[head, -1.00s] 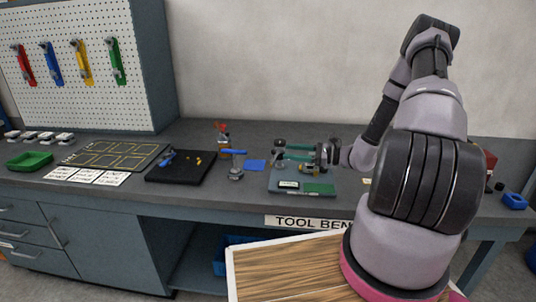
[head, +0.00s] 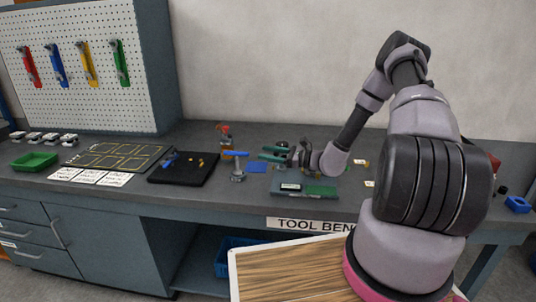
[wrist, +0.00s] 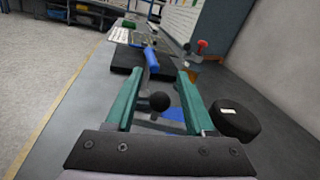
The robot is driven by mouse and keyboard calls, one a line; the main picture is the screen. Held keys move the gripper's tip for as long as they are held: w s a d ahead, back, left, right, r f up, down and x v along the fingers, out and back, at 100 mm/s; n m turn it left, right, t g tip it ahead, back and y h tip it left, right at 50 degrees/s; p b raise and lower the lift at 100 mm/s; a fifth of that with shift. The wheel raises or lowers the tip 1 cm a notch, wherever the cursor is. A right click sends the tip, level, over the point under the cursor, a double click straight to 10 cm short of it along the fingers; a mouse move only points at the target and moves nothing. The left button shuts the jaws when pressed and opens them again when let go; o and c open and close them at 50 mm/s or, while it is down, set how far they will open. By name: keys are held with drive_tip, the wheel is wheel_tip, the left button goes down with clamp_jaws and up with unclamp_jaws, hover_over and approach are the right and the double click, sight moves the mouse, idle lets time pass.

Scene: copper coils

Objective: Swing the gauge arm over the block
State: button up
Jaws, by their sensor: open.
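My gripper (wrist: 159,80) has two teal fingers, spread apart; it also shows over the bench in the head view (head: 272,154). In the wrist view a black ball knob (wrist: 160,101) appears between the fingers, with clear gaps on both sides. It may belong to the gauge arm, but its mount is mostly hidden. A blue bar (head: 235,154) on a grey post stands left of my gripper; it also shows beyond the fingers in the wrist view (wrist: 152,60). I cannot tell for certain which piece is the gauge arm or the block.
A black round part (wrist: 236,118) stands close to the right finger. A blue pad (head: 257,167) lies left of a plate bearing a green panel (head: 321,190). A black tray (head: 182,170) lies further left. An orange-red topped object (head: 225,131) stands behind the blue bar.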

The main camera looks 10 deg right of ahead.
clamp_jaws()
idle(1.5)
